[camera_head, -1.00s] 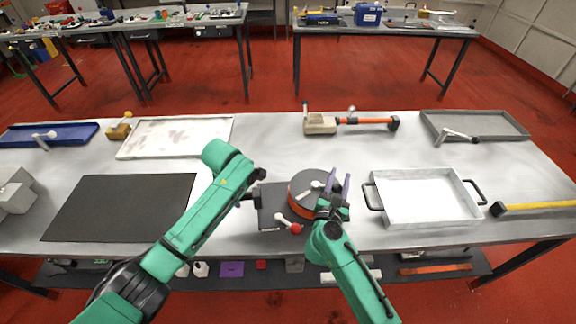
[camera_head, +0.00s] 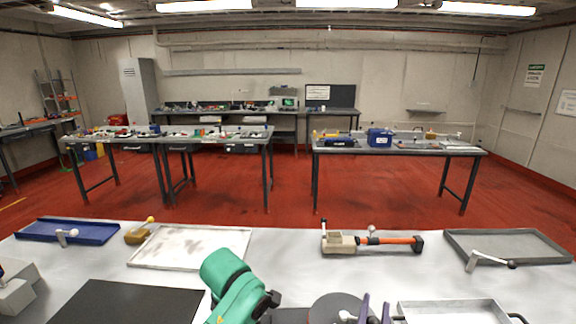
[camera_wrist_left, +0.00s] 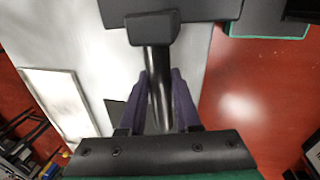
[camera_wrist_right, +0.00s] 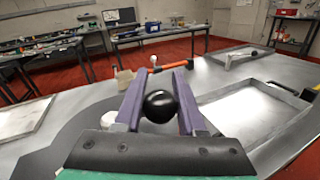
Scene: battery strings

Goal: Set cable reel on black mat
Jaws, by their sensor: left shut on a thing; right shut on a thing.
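The cable reel (camera_head: 335,308), a dark disc, shows at the bottom edge of the head view; its lower part is cut off. The black mat (camera_head: 125,303) lies flat to its left, its front also cut off. My left gripper (camera_wrist_left: 160,80) is shut on a black bar-like handle (camera_wrist_left: 160,105) in the left wrist view. My right gripper (camera_head: 375,307) is at the reel's right side. In the right wrist view its purple fingers are shut on a round black knob (camera_wrist_right: 160,106). How handle and knob join the reel is hard to see.
A white tray (camera_head: 140,258) and a blue tray (camera_head: 112,232) lie behind the mat. A clamp-like tool with an orange bar (camera_head: 385,240) lies behind the reel. A metal tray (camera_head: 450,306) is close on the right, with a grey tray (camera_head: 555,256) behind it.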

